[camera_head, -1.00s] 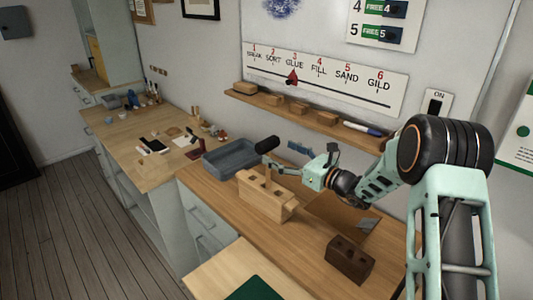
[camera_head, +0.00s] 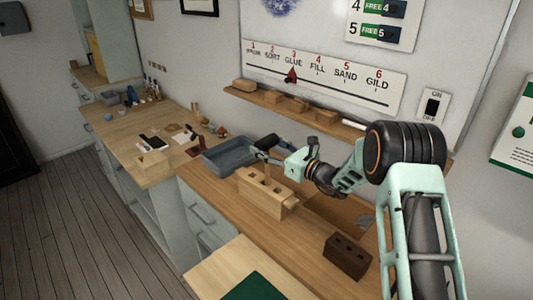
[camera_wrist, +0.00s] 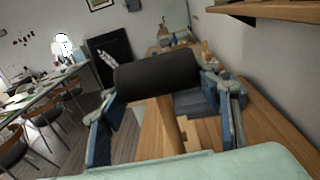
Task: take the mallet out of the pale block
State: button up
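The mallet has a dark cylindrical head (camera_head: 268,142), which also shows large in the wrist view (camera_wrist: 157,73). Its pale wooden handle (camera_wrist: 172,125) runs down from the head, between my fingers in that view. The pale block (camera_head: 264,196) lies on the wooden bench, with several dark holes in its top. My gripper (camera_head: 272,156) is above the block, close to the mallet head. In the wrist view its blue-padded fingers (camera_wrist: 165,110) stand wide apart on either side of the handle, with space between. The handle's lower end is hidden from clear view.
A grey tray (camera_head: 227,143) stands on the bench behind the block. A dark brown block with holes (camera_head: 347,259) lies at the front right. A shelf with small wooden pieces (camera_head: 270,103) runs along the wall above. A lower-left table carries small items.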

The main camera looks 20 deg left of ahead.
jog(key=shift+r, duration=0.1)
jog(key=c, duration=0.7)
